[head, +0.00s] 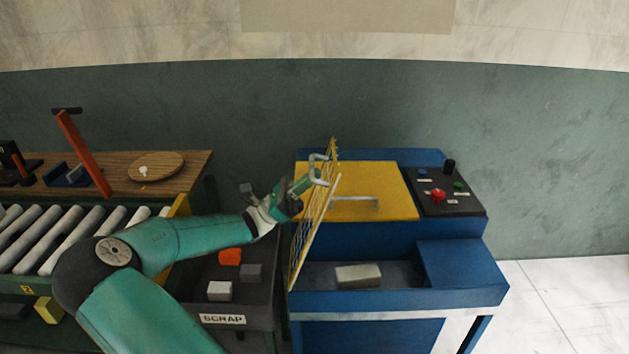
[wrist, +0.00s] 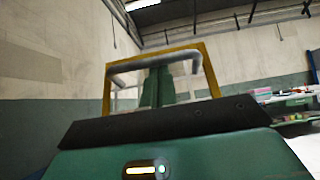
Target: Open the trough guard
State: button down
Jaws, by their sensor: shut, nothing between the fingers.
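The trough guard (head: 317,222), a yellow mesh frame, stands raised and nearly edge-on at the left side of the blue press's trough (head: 400,274). The trough is uncovered and holds a pale foam block (head: 358,275). A grey loop handle (head: 318,170) sits on the guard's left face near its top. My gripper (head: 306,184) is shut and empty, on the left side of the guard, right by the handle. In the wrist view the green fingers (wrist: 157,86) show behind the grey handle bar (wrist: 152,66), inside the guard's yellow frame (wrist: 209,72); whether they touch it is unclear.
A scrap bin (head: 222,320) with small blocks stands below my forearm. A roller conveyor (head: 60,235) and a wooden bench (head: 195,165) are at left. The press has a yellow top (head: 390,180), a grey bar handle (head: 355,198) and a button panel (head: 447,190).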

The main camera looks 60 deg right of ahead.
jog(key=shift+w+a+r, duration=0.1)
jog(key=shift+w+a, duration=0.2)
jog(key=shift+w, duration=0.2)
dwell(0.4)
